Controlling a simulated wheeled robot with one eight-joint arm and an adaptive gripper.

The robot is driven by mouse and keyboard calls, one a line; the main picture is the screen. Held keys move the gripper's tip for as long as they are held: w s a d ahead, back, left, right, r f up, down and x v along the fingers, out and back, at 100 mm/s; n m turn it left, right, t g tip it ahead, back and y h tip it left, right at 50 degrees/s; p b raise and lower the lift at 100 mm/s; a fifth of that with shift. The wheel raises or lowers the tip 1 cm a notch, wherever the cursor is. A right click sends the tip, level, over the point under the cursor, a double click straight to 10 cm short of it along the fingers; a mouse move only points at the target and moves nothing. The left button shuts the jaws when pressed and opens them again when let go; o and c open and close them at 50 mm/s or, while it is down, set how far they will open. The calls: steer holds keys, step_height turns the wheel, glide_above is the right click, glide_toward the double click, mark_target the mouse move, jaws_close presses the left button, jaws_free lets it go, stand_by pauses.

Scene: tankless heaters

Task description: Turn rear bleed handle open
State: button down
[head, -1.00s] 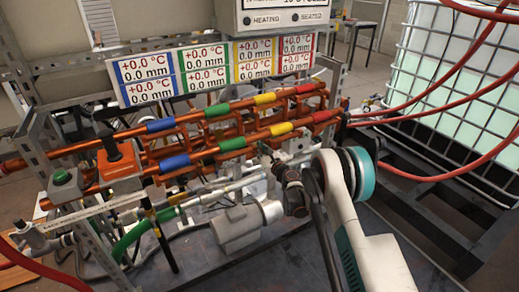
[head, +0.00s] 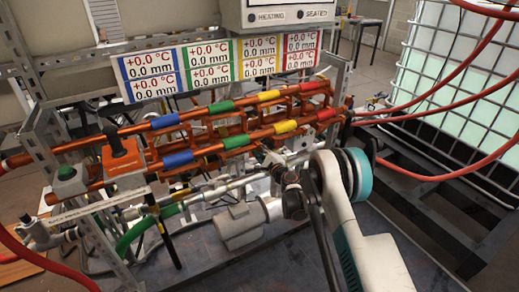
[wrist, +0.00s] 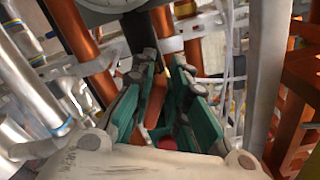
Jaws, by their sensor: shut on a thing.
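In the wrist view, my gripper (wrist: 163,75) has its two green fingers close on either side of a narrow red-orange piece (wrist: 154,103). This piece looks like the bleed handle, but its ends and the valve under it are mostly hidden by the fingers. In the head view, my gripper (head: 270,157) reaches in under the right part of the lower copper pipe, near the yellow and red bands. Its fingertips and the handle cannot be made out there. How far the handle is turned cannot be told.
Copper pipes with coloured bands (head: 230,143) run close above my gripper. A grey motor (head: 240,226) and silver pipes (head: 205,192) lie to the left and below. Red hoses (head: 425,178) and a caged white tank (head: 465,85) stand right. A display panel (head: 220,65) hangs behind.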

steer(key=n, duration=0.2)
steer(key=f+n, duration=0.1)
steer(key=n, duration=0.2)
steer(key=shift+s+a+f, duration=0.15)
stand_by(0.4)
steer(key=c, duration=1.6)
jaws_free()
steer(key=v, duration=1.2)
